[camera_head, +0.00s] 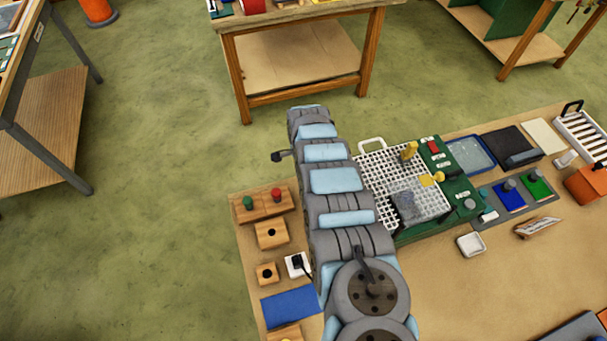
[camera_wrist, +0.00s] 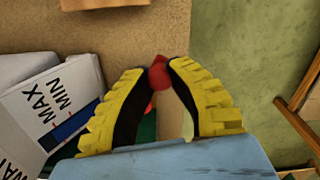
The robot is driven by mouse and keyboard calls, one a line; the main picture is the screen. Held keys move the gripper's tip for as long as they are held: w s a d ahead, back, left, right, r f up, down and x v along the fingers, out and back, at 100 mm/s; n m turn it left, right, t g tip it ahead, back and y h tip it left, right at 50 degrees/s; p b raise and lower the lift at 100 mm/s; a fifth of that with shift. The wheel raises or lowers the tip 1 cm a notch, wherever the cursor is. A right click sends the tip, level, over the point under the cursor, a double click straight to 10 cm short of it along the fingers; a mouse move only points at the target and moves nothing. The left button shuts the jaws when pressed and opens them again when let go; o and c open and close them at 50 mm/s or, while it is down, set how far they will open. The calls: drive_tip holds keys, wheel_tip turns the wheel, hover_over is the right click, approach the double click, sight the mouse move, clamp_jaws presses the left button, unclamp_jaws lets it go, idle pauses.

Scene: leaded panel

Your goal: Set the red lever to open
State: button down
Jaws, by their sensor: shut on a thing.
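My gripper (camera_wrist: 163,82) shows in the wrist view with its two yellow-and-black fingers curving inward, their tips close together. Between the tips is a small red part with a rounded knob, the red lever (camera_wrist: 158,73). The fingers are shut on it. The rest of the lever and what it is mounted on are mostly hidden by the fingers, so I cannot tell its setting. In the head view my own arm hides my gripper, and I cannot make out the lever there.
A white container marked MAX and MIN (camera_wrist: 45,95) stands close left of the fingers. In the head view a wooden block (camera_head: 262,207) with red and green knobs and a white grid (camera_head: 375,170) on a green unit (camera_head: 455,190) flank my arm. The workbench (camera_head: 480,290) front is partly clear.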

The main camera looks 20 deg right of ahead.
drive_tip(key=shift+w+d+f+m+b, duration=0.1)
drive_tip(key=shift+w+d+m+b, duration=0.15)
drive_tip(key=shift+m, duration=0.35)
drive_tip(key=shift+w+d+f+m+b, duration=0.1)
drive_tip(key=shift+w+m+b, duration=0.1)
drive_tip(key=shift+m+b, duration=0.3)
drive_tip(key=shift+w+d+m+b, duration=0.15)
drive_tip(key=shift+d+m+b, duration=0.05)
drive_tip(key=shift+m+b, duration=0.35)
drive_tip(key=shift+w+d+m+b, duration=0.2)
drive_tip(key=shift+m+b, duration=0.2)
drive_tip(key=shift+m, duration=0.25)
drive_tip(key=m+b, duration=0.1)
drive_tip(key=d+m+b, duration=0.1)
drive_tip(key=b, duration=0.1)
drive_tip(key=shift+w+m, duration=0.2)
drive_tip(key=shift+m, duration=0.1)
drive_tip(key=shift+d+m+b, duration=0.4)
drive_tip(key=shift+m+b, duration=0.3)
drive_tip(key=shift+b, duration=0.35)
drive_tip(key=shift+r, duration=0.1)
drive_tip(key=c, duration=0.9)
unclamp_jaws()
drive_tip(key=shift+r, duration=0.2)
